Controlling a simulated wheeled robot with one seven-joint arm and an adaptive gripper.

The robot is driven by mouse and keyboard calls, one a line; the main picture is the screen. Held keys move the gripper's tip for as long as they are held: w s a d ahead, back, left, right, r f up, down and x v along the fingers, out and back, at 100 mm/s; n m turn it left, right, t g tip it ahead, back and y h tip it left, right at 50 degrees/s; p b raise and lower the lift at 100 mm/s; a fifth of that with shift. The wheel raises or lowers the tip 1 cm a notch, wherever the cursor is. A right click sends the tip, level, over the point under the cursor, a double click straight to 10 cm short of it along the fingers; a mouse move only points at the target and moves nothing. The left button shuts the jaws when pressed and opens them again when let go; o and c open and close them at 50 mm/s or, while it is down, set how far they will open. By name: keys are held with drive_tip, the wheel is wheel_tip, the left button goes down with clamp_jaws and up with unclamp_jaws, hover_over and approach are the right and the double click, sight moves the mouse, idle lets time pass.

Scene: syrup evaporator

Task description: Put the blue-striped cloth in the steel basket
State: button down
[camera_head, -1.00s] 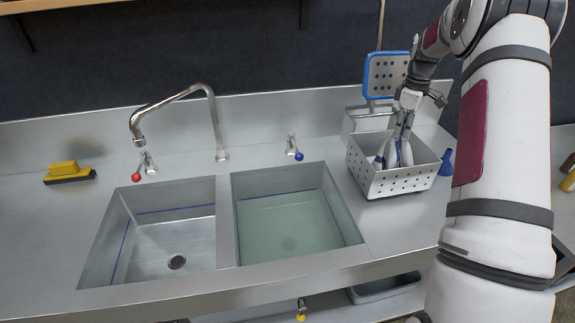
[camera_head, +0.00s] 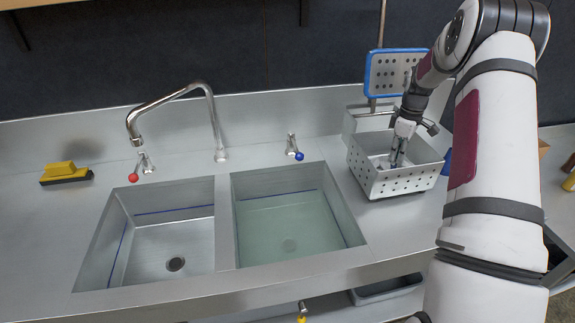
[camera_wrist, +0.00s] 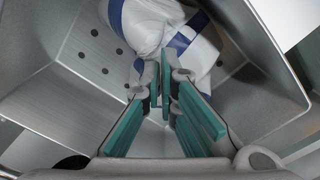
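The steel basket (camera_head: 402,182) is a perforated open box on the counter, right of the sinks. My gripper (camera_head: 396,163) points down inside it. The white cloth with blue stripes (camera_wrist: 145,22) is inside the basket walls in the wrist view, bunched at and beyond my fingertips. In the wrist view my gripper (camera_wrist: 164,68) has its teal-padded fingers close together at the tips, with cloth at them. In the head view only a little of the cloth (camera_head: 378,161) shows; the basket's front wall and my fingers hide the rest.
A blue-framed perforated panel (camera_head: 385,72) stands behind the basket. Two sinks lie to its left, the right one (camera_head: 290,225) holding water. A tall faucet (camera_head: 212,115) and a yellow brush (camera_head: 65,171) are farther left. A blue object (camera_head: 446,161) is beside the basket.

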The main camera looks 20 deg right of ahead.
drive_tip(key=shift+f, duration=0.9)
drive_tip(key=c, duration=2.3)
unclamp_jaws()
drive_tip(key=o, duration=0.5)
drive_tip(key=o, duration=1.3)
drive_tip(key=shift+r, duration=0.1)
drive_tip(key=shift+r, duration=2.65)
